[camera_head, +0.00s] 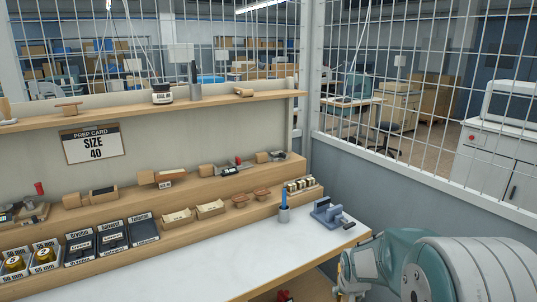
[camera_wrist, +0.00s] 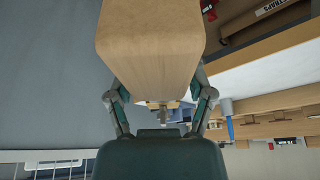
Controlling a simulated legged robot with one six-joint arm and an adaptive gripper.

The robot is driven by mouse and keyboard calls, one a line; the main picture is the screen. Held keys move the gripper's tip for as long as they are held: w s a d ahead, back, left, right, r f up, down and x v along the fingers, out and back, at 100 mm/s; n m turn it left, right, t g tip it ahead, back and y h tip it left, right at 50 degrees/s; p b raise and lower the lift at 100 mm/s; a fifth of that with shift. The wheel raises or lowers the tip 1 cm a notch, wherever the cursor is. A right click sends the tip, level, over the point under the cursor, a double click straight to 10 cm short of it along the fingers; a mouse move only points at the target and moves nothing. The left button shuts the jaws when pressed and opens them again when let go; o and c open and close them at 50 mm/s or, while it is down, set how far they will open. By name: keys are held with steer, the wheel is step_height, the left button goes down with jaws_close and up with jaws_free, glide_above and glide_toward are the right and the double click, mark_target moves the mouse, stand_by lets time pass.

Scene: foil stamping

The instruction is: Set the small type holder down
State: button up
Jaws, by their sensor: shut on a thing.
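In the wrist view a pale wooden block (camera_wrist: 150,45), apparently the handle of the small type holder, fills the upper middle. My gripper (camera_wrist: 159,92) has a finger on each side of it and is shut on it. The block hides the fingertips and most of whatever lies beyond; a small metal rod shows below it. In the head view my arm is at the bottom right, and I cannot make out the gripper or the held holder clearly there. Similar wooden-handled tools (camera_head: 148,177) lie on the middle shelf.
The white worktop (camera_head: 215,262) has clear room at its front. A blue-grey fixture (camera_head: 327,213) and a cup with a blue tool (camera_head: 284,214) stand at its right end. Labelled trays (camera_head: 112,238) line the back left. A mesh fence (camera_head: 420,100) stands at right.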

steer(key=a+f+n+y, duration=0.1)
steer(key=a+f, duration=0.4)
steer(key=f, duration=0.5)
steer(key=shift+s+a+f+n, duration=0.15)
steer(key=shift+a+f+n, duration=0.1)
steer(key=shift+n, duration=0.55)
